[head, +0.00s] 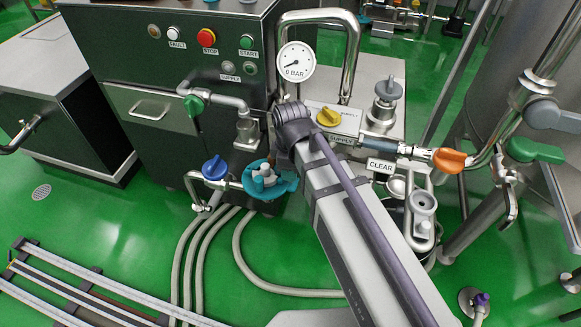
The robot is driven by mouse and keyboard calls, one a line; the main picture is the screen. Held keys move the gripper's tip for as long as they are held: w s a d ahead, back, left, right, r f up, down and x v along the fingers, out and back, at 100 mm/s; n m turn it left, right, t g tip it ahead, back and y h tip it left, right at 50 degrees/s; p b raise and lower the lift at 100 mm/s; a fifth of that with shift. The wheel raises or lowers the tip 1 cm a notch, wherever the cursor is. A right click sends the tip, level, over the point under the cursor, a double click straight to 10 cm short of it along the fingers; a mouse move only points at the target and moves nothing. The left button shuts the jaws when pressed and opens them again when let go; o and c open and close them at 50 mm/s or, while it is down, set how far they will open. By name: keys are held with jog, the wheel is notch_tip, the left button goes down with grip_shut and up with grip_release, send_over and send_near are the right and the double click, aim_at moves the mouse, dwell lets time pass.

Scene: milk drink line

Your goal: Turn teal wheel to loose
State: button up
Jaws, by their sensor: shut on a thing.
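The teal wheel (268,190) sits low at the front of the dark machine cabinet, left of my arm's big link. My gripper (265,173) is at the wheel and shut on it. Its pale fingers show small over the middle of the teal. My arm hides part of the wheel's right side and most of the wrist. The wheel's marking and how far it is turned cannot be read.
A blue knob (215,168) on a pipe is close left of the wheel. A green valve handle (194,105), pressure gauge (295,62), yellow knob (328,117) and orange handle (449,160) stand around. Hoses (240,250) run across the green floor below.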

jog(key=n, duration=0.3)
jog(key=shift+n, duration=2.2)
jog(key=o, duration=0.9)
notch_tip(320, 180, up, 11)
jog(key=p, duration=1)
jog(key=shift+f+p, duration=0.1)
jog(key=shift+p, duration=0.3)
